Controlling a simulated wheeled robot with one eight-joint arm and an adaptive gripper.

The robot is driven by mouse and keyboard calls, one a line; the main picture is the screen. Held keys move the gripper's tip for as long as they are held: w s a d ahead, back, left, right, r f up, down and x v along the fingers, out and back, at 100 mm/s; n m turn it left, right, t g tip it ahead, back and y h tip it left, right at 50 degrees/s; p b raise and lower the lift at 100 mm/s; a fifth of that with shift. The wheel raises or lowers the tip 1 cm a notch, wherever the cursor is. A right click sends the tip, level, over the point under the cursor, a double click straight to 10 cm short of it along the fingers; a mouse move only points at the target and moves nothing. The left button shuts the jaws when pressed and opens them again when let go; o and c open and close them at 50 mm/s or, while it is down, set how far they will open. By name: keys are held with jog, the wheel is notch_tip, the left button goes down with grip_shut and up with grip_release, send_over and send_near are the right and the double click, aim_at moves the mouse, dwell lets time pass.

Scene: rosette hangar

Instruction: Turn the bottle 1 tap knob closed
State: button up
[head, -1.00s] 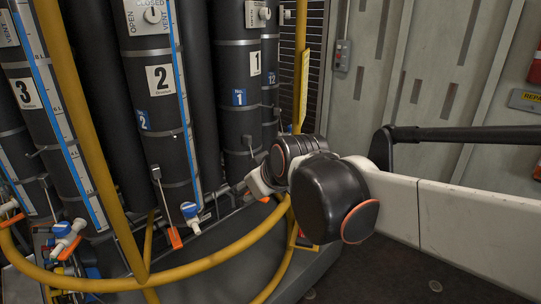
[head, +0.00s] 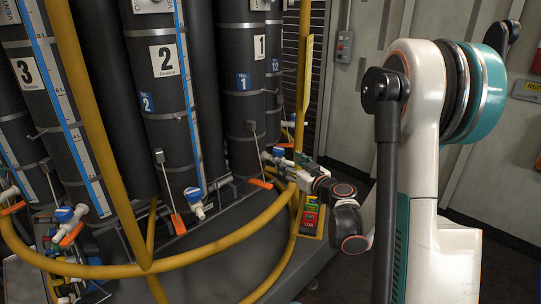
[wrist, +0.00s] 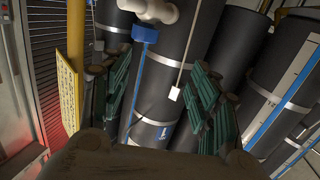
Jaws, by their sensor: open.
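Bottle 1 (head: 243,60) is a tall black cylinder with a white number 1 label, behind the yellow rail in the head view. Its blue tap knob (head: 279,151) shows small near its lower right, partly crowded by my gripper (head: 285,165). In the wrist view the blue knob (wrist: 148,34) hangs on a white tap body (wrist: 152,10) at the top centre, in front of a black bottle. My gripper's green ribbed fingers (wrist: 162,92) are open and empty, spread left and right below the knob in that picture. I cannot tell the knob's exact turn.
A yellow rail (head: 225,238) curves in front of the bottles, close under my arm. Bottle 2 (head: 167,90) and bottle 3 (head: 35,100) stand to the left with their own blue taps. A yellow upright (wrist: 75,40) stands left in the wrist view. Dark floor is open at right.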

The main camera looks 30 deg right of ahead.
aim_at(281, 152)
jog(key=shift+m+t+h, duration=0.4)
jog(key=w+b, duration=0.1)
jog(key=w, duration=0.3)
jog(key=w+d+f+b, duration=0.1)
jog(key=w, duration=0.3)
jog(key=w+d+b, duration=0.1)
jog(key=w, duration=0.3)
jog(key=shift+w+f, duration=0.15)
jog(key=shift+w, duration=0.2)
jog(key=shift+c, duration=0.2)
jog(key=c, duration=1)
